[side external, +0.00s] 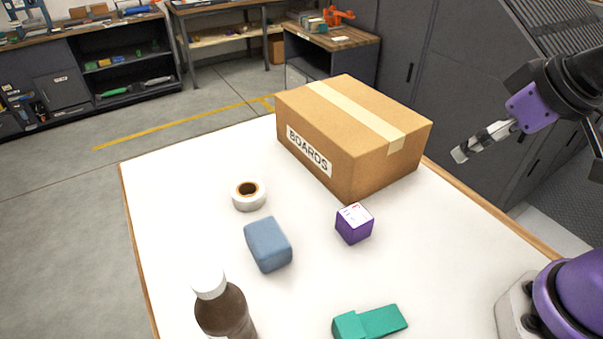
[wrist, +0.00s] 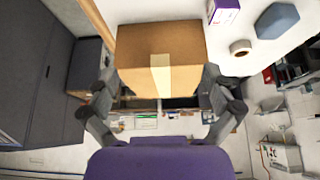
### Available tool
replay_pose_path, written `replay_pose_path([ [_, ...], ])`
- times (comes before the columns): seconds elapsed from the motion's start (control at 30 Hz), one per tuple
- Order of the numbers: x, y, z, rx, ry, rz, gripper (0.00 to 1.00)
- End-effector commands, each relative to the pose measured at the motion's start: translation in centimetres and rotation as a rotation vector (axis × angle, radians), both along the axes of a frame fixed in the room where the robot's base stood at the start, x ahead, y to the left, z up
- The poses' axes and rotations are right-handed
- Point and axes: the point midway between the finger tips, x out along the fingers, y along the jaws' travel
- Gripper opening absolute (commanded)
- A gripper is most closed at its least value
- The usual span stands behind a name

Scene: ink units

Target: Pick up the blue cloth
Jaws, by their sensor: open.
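The blue cloth (side external: 268,244) looks like a rounded blue-grey block. It lies on the white table, left of a small purple box, and also shows at the upper right of the wrist view (wrist: 277,20). My gripper (side external: 462,152) is at the right in the side view, raised and well apart from the cloth, beyond the table's right edge. In the wrist view my gripper (wrist: 160,80) has its fingers spread wide with the cardboard box in view between them. It is open and holds nothing.
A large cardboard box (side external: 350,140) marked BOARDS stands at the table's back. A tape roll (side external: 248,196) lies just behind the cloth. The purple box (side external: 354,224) is to its right. A brown bottle (side external: 224,312) and a green block (side external: 370,322) are at the front.

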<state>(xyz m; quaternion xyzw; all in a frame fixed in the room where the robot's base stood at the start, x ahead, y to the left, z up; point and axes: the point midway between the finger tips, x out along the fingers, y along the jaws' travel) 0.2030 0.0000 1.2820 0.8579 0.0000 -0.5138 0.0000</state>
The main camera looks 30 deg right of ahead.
Motion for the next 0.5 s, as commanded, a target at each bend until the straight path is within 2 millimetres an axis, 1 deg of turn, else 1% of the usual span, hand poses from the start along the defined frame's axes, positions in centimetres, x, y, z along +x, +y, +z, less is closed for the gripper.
replay_pose_path([
  [0.33, 0.3, 0.2, 0.2, 0.004, 0.004, 0.002, 1.0],
  [0.43, 1.4, 1.0, 1.0, 0.02, 0.034, 0.007, 1.0],
  [0.5, 3.0, 2.2, 1.9, 0.038, 0.071, 0.011, 1.0],
])
